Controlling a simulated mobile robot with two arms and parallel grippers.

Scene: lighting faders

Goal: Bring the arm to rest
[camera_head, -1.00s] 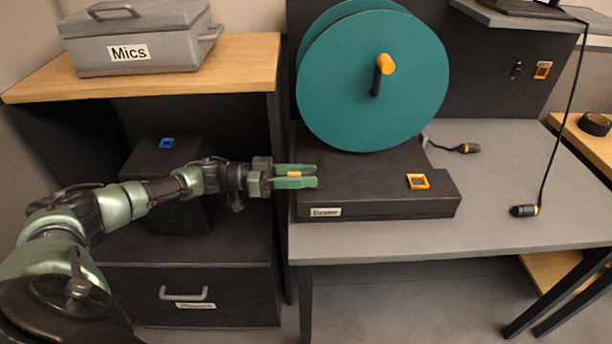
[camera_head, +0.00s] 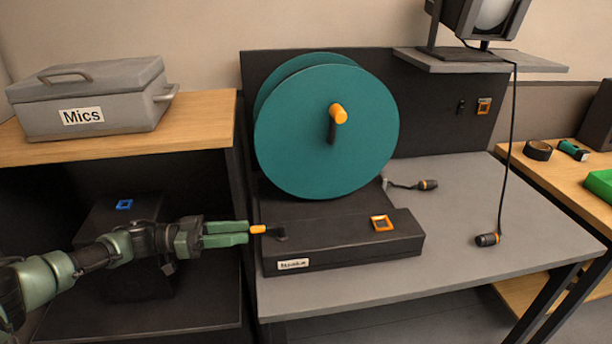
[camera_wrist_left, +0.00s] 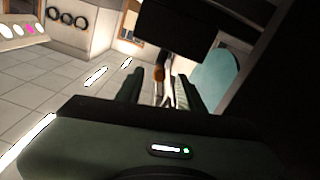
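My left gripper (camera_head: 247,233) is in front of the left end of a low black box (camera_head: 340,248) with a white label. Its green fingers point right and show apart in the left wrist view (camera_wrist_left: 159,88). Nothing is clamped between them. A small lever with an orange tip (camera_head: 258,229) sticks out of the box's left end, just beyond the fingertips. The orange tip also shows in the wrist view (camera_wrist_left: 158,74), in line with the gap between the fingers. My right gripper is not in view.
A teal reel (camera_head: 345,150) with an orange-knobbed crank stands behind the box on a grey table (camera_head: 480,225). A grey "Mics" case (camera_head: 135,105) sits on a wooden-topped shelf unit left. Two cable plugs lie on the table. A lamp (camera_head: 480,20) stands top right.

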